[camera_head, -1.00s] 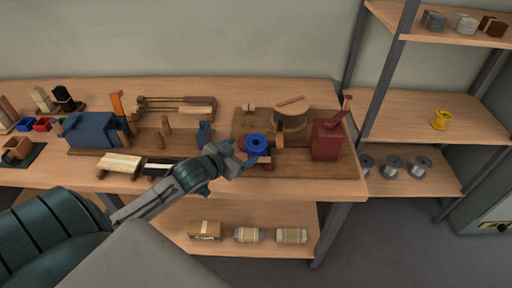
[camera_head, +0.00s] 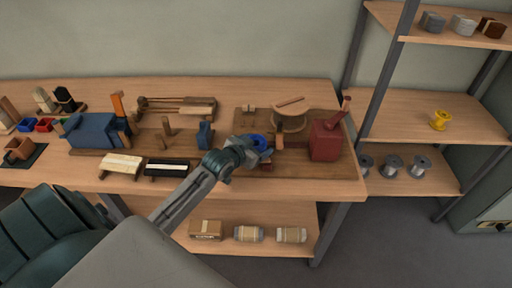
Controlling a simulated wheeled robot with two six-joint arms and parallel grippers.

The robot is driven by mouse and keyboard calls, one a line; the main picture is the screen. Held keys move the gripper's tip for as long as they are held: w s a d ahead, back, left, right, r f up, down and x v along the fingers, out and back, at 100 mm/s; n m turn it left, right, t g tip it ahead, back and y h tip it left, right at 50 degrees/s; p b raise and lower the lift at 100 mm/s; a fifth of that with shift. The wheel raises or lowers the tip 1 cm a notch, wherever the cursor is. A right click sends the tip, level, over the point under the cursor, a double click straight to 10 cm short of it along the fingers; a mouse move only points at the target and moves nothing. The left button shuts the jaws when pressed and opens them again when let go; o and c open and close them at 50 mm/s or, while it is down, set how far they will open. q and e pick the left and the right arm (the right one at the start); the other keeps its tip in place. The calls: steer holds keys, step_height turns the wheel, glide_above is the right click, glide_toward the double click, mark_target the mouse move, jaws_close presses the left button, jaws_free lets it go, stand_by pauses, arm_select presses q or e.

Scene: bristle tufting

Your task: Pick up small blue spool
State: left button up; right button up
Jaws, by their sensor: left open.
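The small blue spool (camera_head: 257,140) is on the brown board near the middle of the workbench, left of the red block-like machine. My left gripper (camera_head: 264,154) is at the spool's near side and covers much of it from this view. The gripper is open. Whether its fingers touch the spool or stand around it cannot be told. My right gripper is not in view.
A red machine (camera_head: 326,140) with a handle and a round wooden drum (camera_head: 289,118) stand close on the right. A blue vise-like block (camera_head: 91,131) and brushes lie left.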

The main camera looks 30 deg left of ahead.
arm_select(q)
steer(key=shift+c, duration=0.3)
steer(key=c, duration=0.8)
steer(key=shift+r, duration=0.1)
